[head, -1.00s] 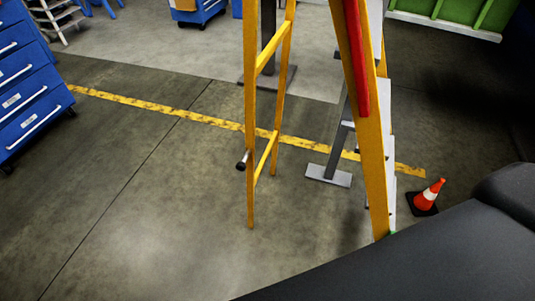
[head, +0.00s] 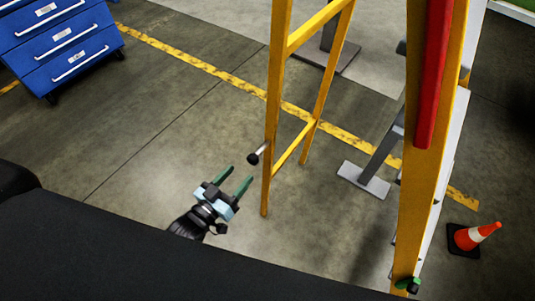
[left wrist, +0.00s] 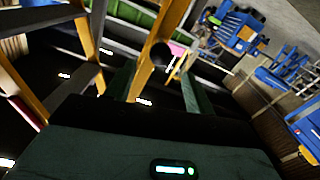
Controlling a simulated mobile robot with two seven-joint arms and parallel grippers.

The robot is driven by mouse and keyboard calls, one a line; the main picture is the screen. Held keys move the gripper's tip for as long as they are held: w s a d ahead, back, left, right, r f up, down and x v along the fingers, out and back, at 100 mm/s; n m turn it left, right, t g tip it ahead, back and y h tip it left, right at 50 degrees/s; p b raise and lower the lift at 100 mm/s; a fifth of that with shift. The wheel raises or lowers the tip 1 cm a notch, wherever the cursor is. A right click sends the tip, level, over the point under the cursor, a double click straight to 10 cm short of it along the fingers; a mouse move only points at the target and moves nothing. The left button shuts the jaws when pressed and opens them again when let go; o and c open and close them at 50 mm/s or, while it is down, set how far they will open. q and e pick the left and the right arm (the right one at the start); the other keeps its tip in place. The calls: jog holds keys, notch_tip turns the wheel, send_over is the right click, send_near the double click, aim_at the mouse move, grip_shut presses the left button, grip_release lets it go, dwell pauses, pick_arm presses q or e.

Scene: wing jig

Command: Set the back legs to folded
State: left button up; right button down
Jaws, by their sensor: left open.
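The yellow stepladder's back legs (head: 272,120) stand spread apart from its front side (head: 430,170), with open floor between them. A short bar with a black knob (head: 256,157) sticks out from the nearer back leg. My left gripper (head: 239,175) is open and empty, just left of and below the knob in the head view, apart from it. In the left wrist view the black knob (left wrist: 161,53) appears ahead, between the two green fingers (left wrist: 158,85), in front of a yellow leg.
A blue drawer cabinet (head: 65,45) is at the upper left. The floor left of the back legs is clear.

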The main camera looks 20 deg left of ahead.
aim_at(250, 162)
pick_arm(q)
jog(key=x, duration=0.7)
jog(key=shift+w+d, duration=0.1)
jog(key=shift+w, duration=0.15)
grip_shut()
dwell(0.3)
